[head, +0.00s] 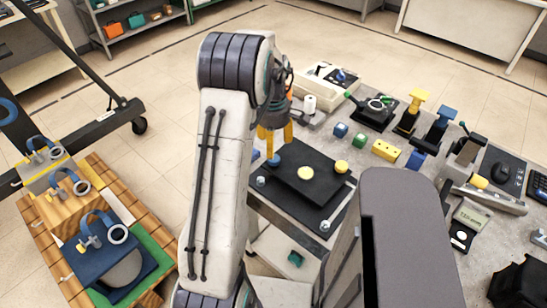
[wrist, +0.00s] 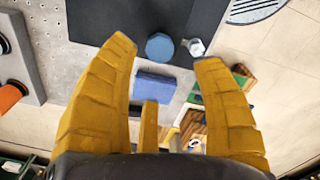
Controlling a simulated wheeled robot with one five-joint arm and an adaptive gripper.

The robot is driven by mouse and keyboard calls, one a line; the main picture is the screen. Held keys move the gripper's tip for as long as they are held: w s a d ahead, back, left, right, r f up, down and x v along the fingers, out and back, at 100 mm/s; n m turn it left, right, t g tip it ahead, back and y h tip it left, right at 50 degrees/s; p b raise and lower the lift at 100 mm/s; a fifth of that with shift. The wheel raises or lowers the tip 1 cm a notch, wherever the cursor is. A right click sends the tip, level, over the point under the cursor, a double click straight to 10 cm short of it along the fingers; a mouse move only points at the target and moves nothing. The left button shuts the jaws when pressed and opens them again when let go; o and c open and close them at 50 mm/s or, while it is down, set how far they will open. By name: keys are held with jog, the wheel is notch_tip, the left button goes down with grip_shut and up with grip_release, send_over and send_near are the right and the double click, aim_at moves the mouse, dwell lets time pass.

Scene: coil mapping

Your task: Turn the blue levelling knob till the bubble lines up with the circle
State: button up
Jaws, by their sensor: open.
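The blue knob (head: 273,160) stands at the left corner of a black plate (head: 300,200) on the bench. In the wrist view the round blue knob (wrist: 160,46) lies at the edge of the dark plate (wrist: 140,18), framed between my fingertips. My gripper (head: 274,140) is above the knob, with yellow fingers pointing down; in the wrist view my gripper (wrist: 166,52) is open and empty. I cannot tell how much height separates them. I cannot make out a bubble or circle.
A silver knob (wrist: 196,47) is close beside the blue knob, near my right fingertip. Small blue and green cubes (head: 341,130), a yellow block (head: 386,150) and yellow and blue stands (head: 411,112) are behind the plate. A pallet with boxes (head: 110,250) is at left.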

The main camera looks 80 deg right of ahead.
aim_at(273, 159)
jog(key=shift+d+f+p, duration=0.1)
jog(key=shift+f+p, duration=0.25)
jog(key=shift+f, duration=3.15)
jog(key=c, duration=1.2)
jog(key=shift+f+m+b, duration=0.1)
jog(key=shift+m+b, duration=0.2)
jog(key=shift+m, duration=0.1)
